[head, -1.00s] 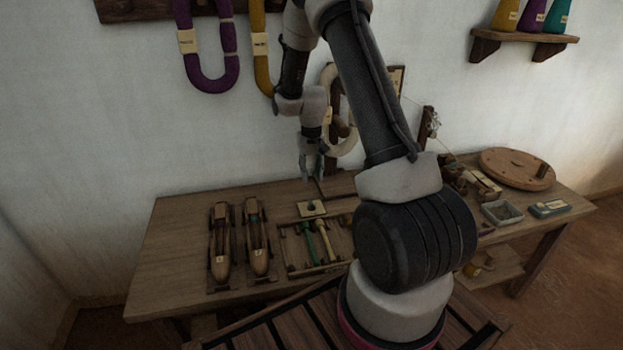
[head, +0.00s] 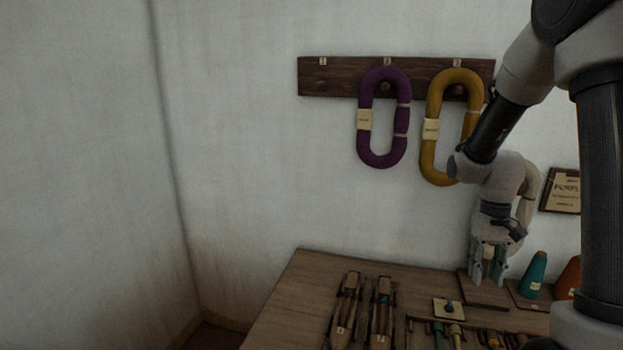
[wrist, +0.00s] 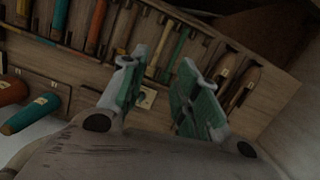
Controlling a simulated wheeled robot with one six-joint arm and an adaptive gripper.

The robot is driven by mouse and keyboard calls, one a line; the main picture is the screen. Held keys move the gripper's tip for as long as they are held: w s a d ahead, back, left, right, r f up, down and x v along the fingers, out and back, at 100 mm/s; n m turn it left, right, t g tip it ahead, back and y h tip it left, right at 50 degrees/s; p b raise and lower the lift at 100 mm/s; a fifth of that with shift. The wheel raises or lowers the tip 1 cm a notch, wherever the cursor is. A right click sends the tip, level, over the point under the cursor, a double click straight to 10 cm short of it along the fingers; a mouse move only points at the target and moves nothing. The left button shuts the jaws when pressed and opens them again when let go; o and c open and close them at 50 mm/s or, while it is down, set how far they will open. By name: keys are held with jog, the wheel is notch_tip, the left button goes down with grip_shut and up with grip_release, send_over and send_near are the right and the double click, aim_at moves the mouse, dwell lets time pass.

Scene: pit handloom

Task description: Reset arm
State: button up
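My gripper (head: 489,262) points down above the back of the wooden table (head: 285,300) in the head view, clear of the tabletop as far as I can see. In the wrist view my gripper (wrist: 165,95) shows two green-padded fingers spread apart with nothing between them. My arm rises at the right side of the head view and hides part of the wall and table.
Two shuttles (head: 345,312) lie on the table, left of a small square plate (head: 449,308) and a tool rack. A teal cone (head: 535,274) stands right of my gripper. Purple (head: 365,145) and yellow (head: 430,160) hanks hang from a wall rack.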

jog(key=s+a+r+n+t, duration=0.1)
jog(key=s+a+r+t, duration=0.1)
jog(key=s+r, duration=0.6)
jog(key=s+a+r+t, duration=0.2)
jog(key=s+r+t, duration=0.2)
jog(key=s+r, duration=0.4)
notch_tip(320, 180, up, 3)
jog(key=shift+s+a+r+n+t, duration=0.2)
jog(key=shift+n+t, duration=0.1)
jog(key=shift+n, duration=0.1)
